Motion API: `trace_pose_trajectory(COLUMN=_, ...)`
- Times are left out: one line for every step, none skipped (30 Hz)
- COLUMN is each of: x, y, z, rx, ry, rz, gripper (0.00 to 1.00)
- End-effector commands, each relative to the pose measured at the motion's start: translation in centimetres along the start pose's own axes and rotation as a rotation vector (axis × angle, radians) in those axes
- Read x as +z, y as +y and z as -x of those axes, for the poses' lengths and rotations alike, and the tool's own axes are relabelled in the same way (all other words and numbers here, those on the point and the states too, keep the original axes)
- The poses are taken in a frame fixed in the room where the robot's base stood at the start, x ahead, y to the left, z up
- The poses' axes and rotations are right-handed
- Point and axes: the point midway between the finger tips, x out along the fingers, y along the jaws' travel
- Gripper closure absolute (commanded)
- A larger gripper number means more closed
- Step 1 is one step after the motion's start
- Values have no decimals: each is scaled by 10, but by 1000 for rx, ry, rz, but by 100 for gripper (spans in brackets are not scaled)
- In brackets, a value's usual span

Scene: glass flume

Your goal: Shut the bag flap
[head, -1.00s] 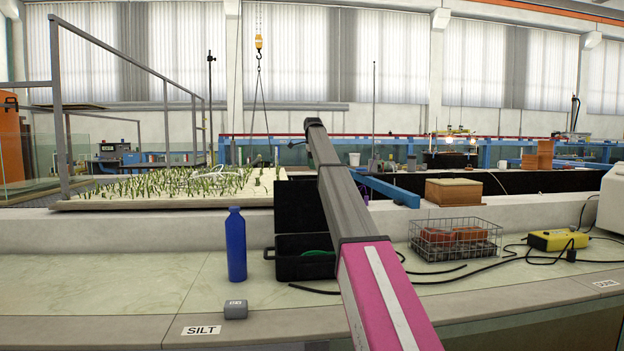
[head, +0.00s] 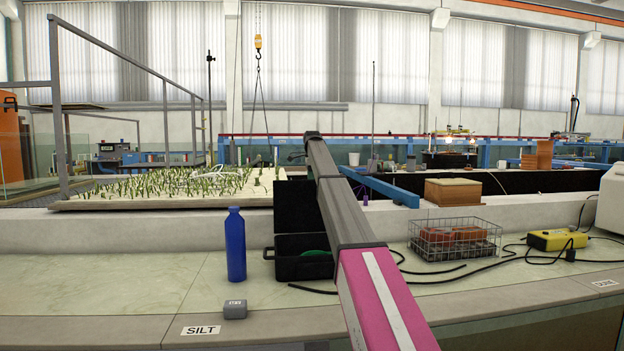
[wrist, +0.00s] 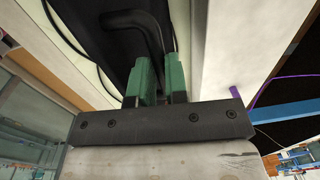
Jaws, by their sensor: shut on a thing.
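The black bag (head: 302,268) stands on the pale bench top, with its flap (head: 290,208) upright at the back. A green item (head: 318,253) shows inside, and my arm hides the bag's right part. In the wrist view, the dark flap (wrist: 95,35) fills the upper middle, with a bent black handle (wrist: 150,22) on it. My gripper (wrist: 160,75) has green fingers closed on the handle's lower end. The exact contact is partly hidden between the fingers. In the head view my gripper is hidden or too small to make out.
A blue bottle (head: 236,245) and a small grey block (head: 235,309) stand left of the bag. A wire basket (head: 455,240), a yellow device (head: 557,240) and black cables lie to the right. A low pale wall (head: 150,222) runs behind. The bench front left is clear.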

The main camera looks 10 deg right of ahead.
Motion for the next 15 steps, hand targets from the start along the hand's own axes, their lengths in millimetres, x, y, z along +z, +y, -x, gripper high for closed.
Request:
trace_pose_trajectory(x=0, y=2, z=0, rx=-3, ry=0, rz=0, gripper=100)
trace_pose_trajectory(x=0, y=3, z=0, rx=-7, ry=0, rz=0, gripper=100)
trace_pose_trajectory(x=0, y=5, z=0, rx=-13, ry=0, rz=0, gripper=100)
trace_pose_trajectory(x=0, y=8, z=0, rx=-19, ry=0, rz=0, gripper=100)
trace_pose_trajectory(x=0, y=10, z=-1, rx=-27, ry=0, rz=0, gripper=100)
trace_pose_trajectory(x=0, y=15, z=-1, rx=-39, ry=-1, rz=0, gripper=100)
trace_pose_trajectory(x=0, y=19, z=-1, rx=-51, ry=-1, rz=0, gripper=100)
trace_pose_trajectory(x=0, y=23, z=-2, rx=-64, ry=-1, rz=0, gripper=100)
trace_pose_trajectory(x=0, y=30, z=-2, rx=-83, ry=-1, rz=0, gripper=100)
trace_pose_trajectory(x=0, y=35, z=-3, rx=-101, ry=-1, rz=0, gripper=100)
trace_pose_trajectory(x=0, y=41, z=-4, rx=-119, ry=-2, rz=0, gripper=100)
trace_pose_trajectory(x=-1, y=49, z=-6, rx=-147, ry=-2, rz=0, gripper=100)
trace_pose_trajectory(x=-1, y=56, z=-7, rx=-170, ry=-2, rz=0, gripper=100)
trace_pose_trajectory(x=-1, y=63, z=-8, rx=-193, ry=-3, rz=0, gripper=100)
trace_pose_trajectory(x=-1, y=73, z=-11, rx=-226, ry=-3, rz=0, gripper=100)
